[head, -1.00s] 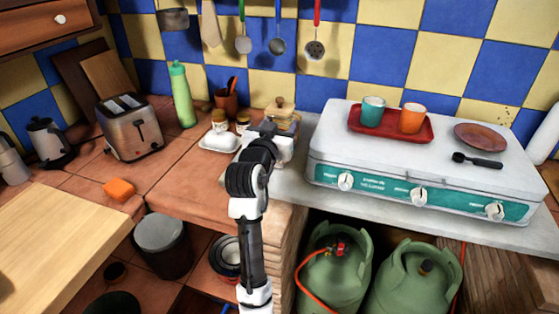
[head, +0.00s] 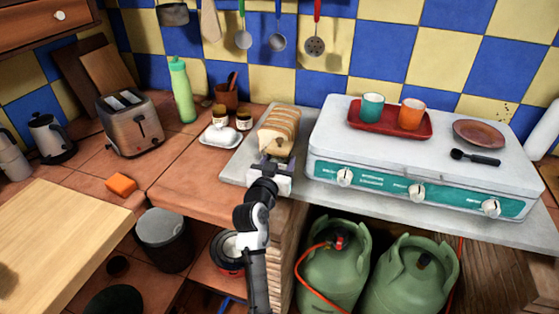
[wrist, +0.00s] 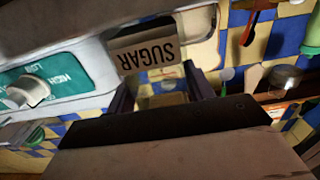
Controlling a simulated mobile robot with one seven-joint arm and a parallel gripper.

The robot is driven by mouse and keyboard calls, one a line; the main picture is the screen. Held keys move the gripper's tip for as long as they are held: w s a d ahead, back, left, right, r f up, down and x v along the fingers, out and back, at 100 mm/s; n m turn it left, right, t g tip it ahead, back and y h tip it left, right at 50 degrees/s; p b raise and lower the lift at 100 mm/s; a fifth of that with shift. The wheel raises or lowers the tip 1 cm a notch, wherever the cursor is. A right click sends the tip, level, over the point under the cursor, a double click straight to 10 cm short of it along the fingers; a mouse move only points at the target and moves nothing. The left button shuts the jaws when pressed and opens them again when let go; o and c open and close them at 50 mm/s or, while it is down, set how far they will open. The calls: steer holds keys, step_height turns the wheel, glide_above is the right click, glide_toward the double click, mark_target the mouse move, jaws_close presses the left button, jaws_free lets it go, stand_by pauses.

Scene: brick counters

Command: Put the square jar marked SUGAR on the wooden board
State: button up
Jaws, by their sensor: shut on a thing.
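A brown SUGAR label (wrist: 147,55) appears upside down in the wrist view, just beyond my fingers. My gripper (wrist: 162,92) is shut on the jar, whose clear part shows between the two dark fingers. In the head view my gripper (head: 277,164) is in front of the sliced loaf, over the counter's front edge. I cannot make out the jar there. A pale wooden surface (head: 60,235) fills the lower left. Wooden boards (head: 104,76) lean against the wall behind the toaster. I cannot tell which is the task's board.
The sliced loaf (head: 279,128) lies left of the white stove (head: 325,140), which carries a red tray (head: 390,124) with two cups. A white butter dish (head: 220,136), toaster (head: 130,124) and orange sponge (head: 121,185) stand on the tiled counter. Green gas bottles (head: 335,268) stand below.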

steer(key=shift+f, duration=0.1)
steer(key=o, duration=1.2)
